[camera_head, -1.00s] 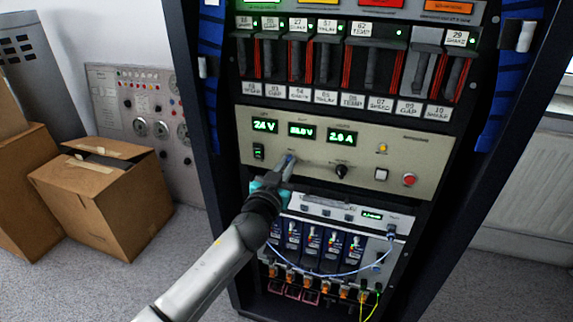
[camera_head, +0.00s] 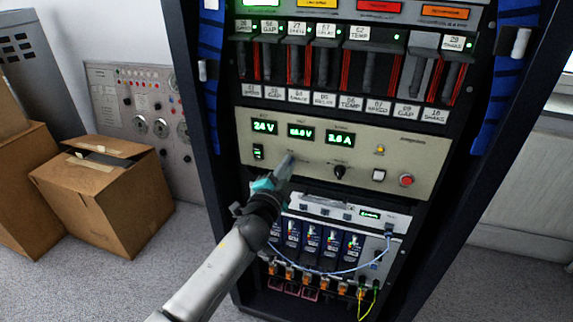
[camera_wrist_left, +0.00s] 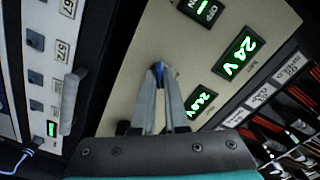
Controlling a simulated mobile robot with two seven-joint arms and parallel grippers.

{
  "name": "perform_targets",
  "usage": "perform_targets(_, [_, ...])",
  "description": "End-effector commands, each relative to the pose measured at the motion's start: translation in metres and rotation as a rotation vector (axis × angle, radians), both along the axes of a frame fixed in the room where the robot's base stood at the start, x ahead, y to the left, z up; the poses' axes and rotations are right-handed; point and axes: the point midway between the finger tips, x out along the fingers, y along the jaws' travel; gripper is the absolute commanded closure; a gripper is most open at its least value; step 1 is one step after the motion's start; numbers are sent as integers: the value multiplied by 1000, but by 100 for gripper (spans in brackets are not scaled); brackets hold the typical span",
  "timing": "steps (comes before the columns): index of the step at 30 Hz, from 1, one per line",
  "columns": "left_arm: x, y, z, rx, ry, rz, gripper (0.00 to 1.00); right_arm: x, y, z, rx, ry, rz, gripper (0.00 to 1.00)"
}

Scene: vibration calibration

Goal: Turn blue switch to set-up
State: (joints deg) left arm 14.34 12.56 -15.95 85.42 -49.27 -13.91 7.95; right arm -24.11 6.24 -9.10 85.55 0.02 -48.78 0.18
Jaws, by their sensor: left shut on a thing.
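The blue switch (camera_wrist_left: 157,68) shows in the left wrist view as a small blue piece between the fingertips, on the beige control panel (camera_wrist_left: 135,65). My left gripper (camera_wrist_left: 158,80) is shut on it, with a finger on each side. In the head view my left gripper (camera_head: 289,158) reaches the beige panel (camera_head: 400,153) below the middle green display; the fingers hide the switch there. Which position the switch is set to cannot be told. My right gripper is not in view.
On the same panel are a black knob (camera_head: 339,171), a white button (camera_head: 379,175), a red button (camera_head: 406,180) and a black rocker switch (camera_head: 258,152). Slotted modules sit above and a cabled unit (camera_head: 350,213) below. Cardboard boxes (camera_head: 105,195) stand at the left.

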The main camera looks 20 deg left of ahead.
Motion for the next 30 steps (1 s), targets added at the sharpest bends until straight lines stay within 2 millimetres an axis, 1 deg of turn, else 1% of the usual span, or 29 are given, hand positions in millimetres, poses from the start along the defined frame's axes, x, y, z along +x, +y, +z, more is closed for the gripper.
perform_targets(9, [0,0,-1,291,-8,1,100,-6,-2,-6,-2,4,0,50])
perform_targets(15, [0,0,-1,436,-14,0,100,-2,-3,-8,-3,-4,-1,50])
perform_targets(21, [0,0,-2,536,-17,0,100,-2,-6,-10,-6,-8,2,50])
perform_targets(30, [0,0,-2,598,-19,1,100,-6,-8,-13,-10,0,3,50])
